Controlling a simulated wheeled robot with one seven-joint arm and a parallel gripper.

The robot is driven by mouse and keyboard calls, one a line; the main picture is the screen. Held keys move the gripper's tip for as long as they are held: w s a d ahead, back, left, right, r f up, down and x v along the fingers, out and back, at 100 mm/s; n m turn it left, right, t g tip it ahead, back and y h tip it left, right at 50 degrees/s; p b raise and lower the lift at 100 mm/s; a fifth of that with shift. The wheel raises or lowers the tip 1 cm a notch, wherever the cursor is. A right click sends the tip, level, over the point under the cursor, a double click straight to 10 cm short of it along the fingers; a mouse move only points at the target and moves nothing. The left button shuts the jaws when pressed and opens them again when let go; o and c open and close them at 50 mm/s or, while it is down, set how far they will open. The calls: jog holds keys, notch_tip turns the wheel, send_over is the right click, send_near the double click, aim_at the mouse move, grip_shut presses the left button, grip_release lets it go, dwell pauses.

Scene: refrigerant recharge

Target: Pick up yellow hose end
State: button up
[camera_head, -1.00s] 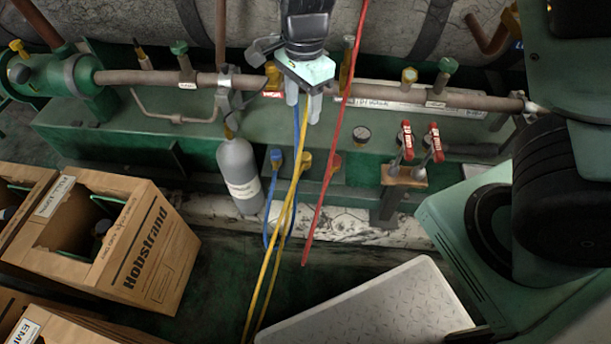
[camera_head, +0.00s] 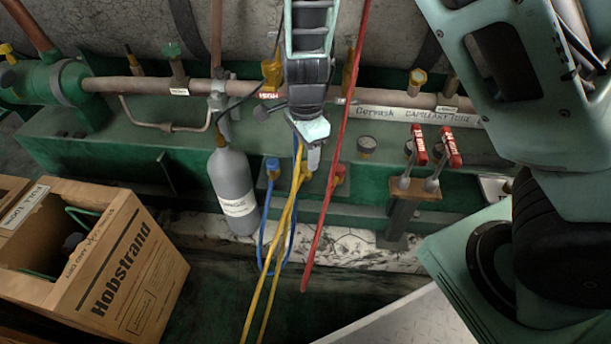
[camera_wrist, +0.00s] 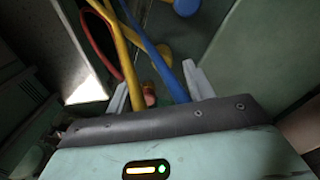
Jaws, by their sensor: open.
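The yellow hose (camera_head: 276,250) hangs in front of the green bench in the head view. Its upper part runs up to a yellow fitting (camera_head: 306,172) beside my gripper (camera_head: 314,158), which partly hides that area. I cannot tell which part is the free hose end. In the wrist view, my gripper (camera_wrist: 158,85) is open, with its fingers apart. The yellow hose (camera_wrist: 124,50) passes close to the left finger there, and a blue hose (camera_wrist: 155,52) runs between the fingers. No hose looks clamped.
A red hose (camera_head: 330,185) hangs just right of my gripper. A blue fitting (camera_head: 272,168) and grey cylinder (camera_head: 234,188) stand left. Red-handled valves (camera_head: 435,148) are at the right. A Hobstrand carton (camera_head: 120,270) sits lower left.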

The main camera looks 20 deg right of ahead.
aim_at(305, 164)
jog(key=shift+w+f+b, duration=0.2)
jog(key=shift+f+b, duration=1.95)
jog(key=shift+f, duration=0.6)
jog(key=shift+r, duration=0.1)
jog(key=c, duration=1)
